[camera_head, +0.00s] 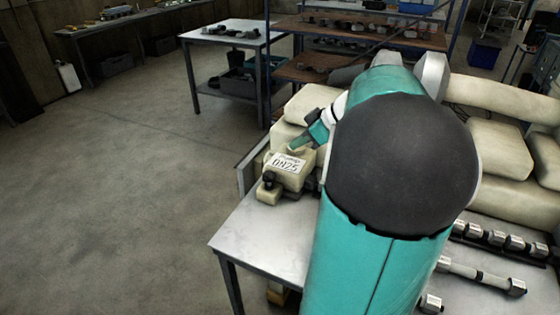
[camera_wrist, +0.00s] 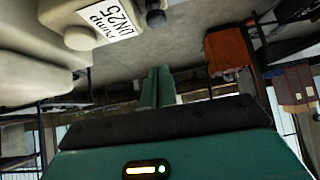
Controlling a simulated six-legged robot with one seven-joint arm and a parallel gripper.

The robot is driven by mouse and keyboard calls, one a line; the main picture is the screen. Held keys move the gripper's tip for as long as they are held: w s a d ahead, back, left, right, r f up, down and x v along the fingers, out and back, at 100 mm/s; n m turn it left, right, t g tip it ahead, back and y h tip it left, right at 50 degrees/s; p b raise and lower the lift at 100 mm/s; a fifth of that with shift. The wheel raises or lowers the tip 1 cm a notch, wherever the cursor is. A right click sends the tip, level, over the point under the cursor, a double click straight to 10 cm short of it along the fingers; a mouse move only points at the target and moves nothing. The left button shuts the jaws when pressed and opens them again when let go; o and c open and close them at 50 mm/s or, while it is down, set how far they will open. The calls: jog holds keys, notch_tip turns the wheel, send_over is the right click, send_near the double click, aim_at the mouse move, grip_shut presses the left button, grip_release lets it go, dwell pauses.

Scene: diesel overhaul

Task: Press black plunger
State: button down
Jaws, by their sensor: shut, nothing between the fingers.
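A cream pump block (camera_head: 279,184) with a white label reading "Pump DN25" stands on the near bench. A small black plunger (camera_head: 268,178) sits at its front left, above a cream foot. In the wrist view the pump block (camera_wrist: 62,12) is at the upper left, and the black plunger (camera_wrist: 155,18) is at its right end. My gripper (camera_head: 297,146) is just above and behind the labelled face, apart from the plunger; I cannot tell whether it touches the block. In the wrist view my gripper (camera_wrist: 157,80) has its green fingers together and empty.
Large cream engine parts (camera_head: 500,150) fill the right behind my arm. The metal bench top (camera_head: 255,235) is bare in front of the pump. Metal shafts (camera_head: 480,275) lie at the lower right. A side table (camera_head: 235,35) stands behind. The floor at left is clear.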

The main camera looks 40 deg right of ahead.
send_over(273, 176)
notch_tip(273, 176, down, 8)
jog(key=shift+s+d+r, duration=0.1)
jog(key=shift+r, duration=0.15)
notch_tip(273, 176, down, 2)
jog(key=shift+s+f, duration=0.15)
jog(key=shift+f, duration=0.55)
jog(key=shift+f, duration=0.1)
jog(key=shift+f, duration=1.3)
